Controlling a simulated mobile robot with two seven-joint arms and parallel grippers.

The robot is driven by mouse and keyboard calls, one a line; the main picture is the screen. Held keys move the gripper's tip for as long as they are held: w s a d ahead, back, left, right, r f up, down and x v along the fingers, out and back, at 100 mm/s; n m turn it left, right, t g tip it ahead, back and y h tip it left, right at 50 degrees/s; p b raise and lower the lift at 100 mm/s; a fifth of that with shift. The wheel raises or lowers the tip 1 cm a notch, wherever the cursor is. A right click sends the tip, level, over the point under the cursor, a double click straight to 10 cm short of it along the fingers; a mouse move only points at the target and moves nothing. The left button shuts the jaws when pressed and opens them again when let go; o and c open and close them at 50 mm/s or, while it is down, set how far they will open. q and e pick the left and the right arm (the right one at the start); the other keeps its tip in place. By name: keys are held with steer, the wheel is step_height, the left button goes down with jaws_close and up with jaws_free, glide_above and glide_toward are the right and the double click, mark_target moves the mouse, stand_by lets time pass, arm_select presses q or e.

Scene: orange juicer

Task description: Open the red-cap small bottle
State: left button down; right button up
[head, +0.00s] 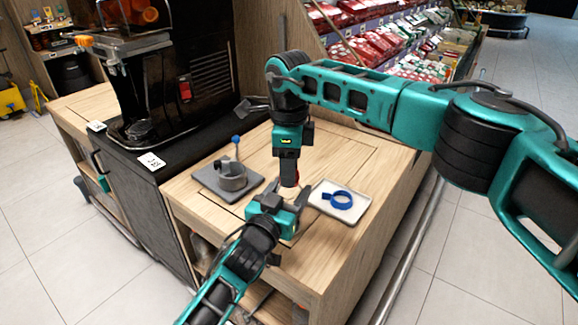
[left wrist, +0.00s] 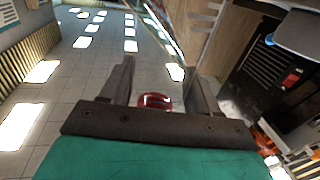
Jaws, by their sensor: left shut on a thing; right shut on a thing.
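The small bottle shows only in part between my two grippers in the head view, with a bit of its red cap (head: 297,176) visible. My right gripper (head: 290,181) points down from above and is shut at the cap. My left gripper (head: 287,199) reaches in from below and is shut on the bottle. The bottle body is mostly hidden by the fingers. In the left wrist view, a red round piece (left wrist: 156,101) shows between the fingers of my left gripper (left wrist: 160,85). I cannot tell whether the cap is apart from the bottle.
A grey board (head: 212,190) with a grey round holder (head: 232,178) and a blue-knobbed stick lies left on the wooden counter (head: 325,255). A white tray (head: 322,203) with a blue ring (head: 339,200) lies close right of the grippers. A black juicer (head: 165,85) stands behind left.

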steer(key=n, duration=0.3)
steer(key=shift+n, duration=0.4)
steer(key=n, duration=1.2)
steer(key=shift+n, duration=0.4)
steer(key=shift+r, duration=0.25)
steer(key=shift+r, duration=0.9)
